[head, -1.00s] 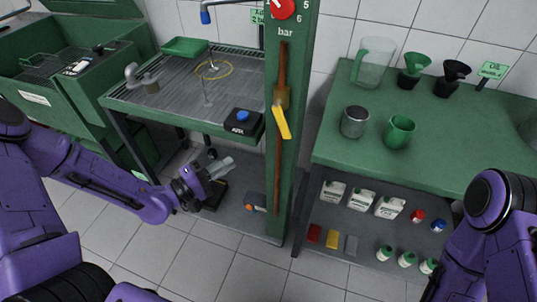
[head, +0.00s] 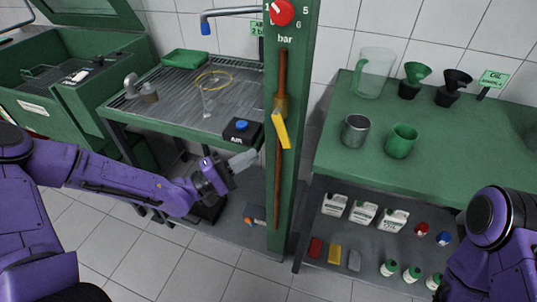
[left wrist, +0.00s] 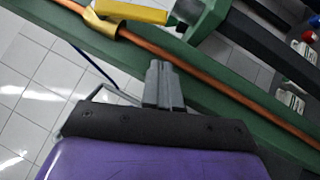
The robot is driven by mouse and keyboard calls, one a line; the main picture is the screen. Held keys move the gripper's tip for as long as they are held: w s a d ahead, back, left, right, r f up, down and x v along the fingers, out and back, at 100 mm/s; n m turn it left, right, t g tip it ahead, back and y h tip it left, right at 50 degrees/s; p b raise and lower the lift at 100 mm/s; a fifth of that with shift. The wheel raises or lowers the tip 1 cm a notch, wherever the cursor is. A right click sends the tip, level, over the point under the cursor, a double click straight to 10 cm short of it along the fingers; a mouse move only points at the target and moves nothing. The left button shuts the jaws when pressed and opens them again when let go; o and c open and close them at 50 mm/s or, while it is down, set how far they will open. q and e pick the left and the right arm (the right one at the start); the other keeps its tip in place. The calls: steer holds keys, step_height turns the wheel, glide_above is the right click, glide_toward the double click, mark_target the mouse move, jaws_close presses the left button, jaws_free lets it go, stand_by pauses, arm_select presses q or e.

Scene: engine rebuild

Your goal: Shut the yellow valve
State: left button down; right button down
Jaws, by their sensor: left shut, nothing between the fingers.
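The yellow valve handle (head: 281,129) sits on a brass body (head: 281,105) on a copper pipe (head: 278,178) that runs down the green post. The handle hangs down, tilted slightly off the pipe's line. In the left wrist view the yellow handle (left wrist: 135,12) is at the top edge, beyond my fingertips, partly cut off. My left gripper (head: 250,157) is shut and empty, left of the post and a little below the handle, apart from it. Its shut fingers (left wrist: 160,75) point toward the pipe in the left wrist view. My right gripper is out of view; only my right arm shows.
The green post (head: 293,200) carries the pipe and a red dial (head: 282,12). A draining bench (head: 180,100) with a black box with a blue button (head: 240,131) is left of it. A green table (head: 440,135) with cups and a jug stands right.

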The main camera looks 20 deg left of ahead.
arm_select(q)
steer(key=d, duration=0.1)
steer(key=w+d+r, duration=0.1)
steer(key=d, duration=0.1)
steer(key=d+r, duration=0.1)
steer(key=d, duration=0.1)
steer(key=shift+w+d+p, duration=0.2)
steer(key=shift+w+p, duration=0.05)
steer(key=shift+p, duration=0.15)
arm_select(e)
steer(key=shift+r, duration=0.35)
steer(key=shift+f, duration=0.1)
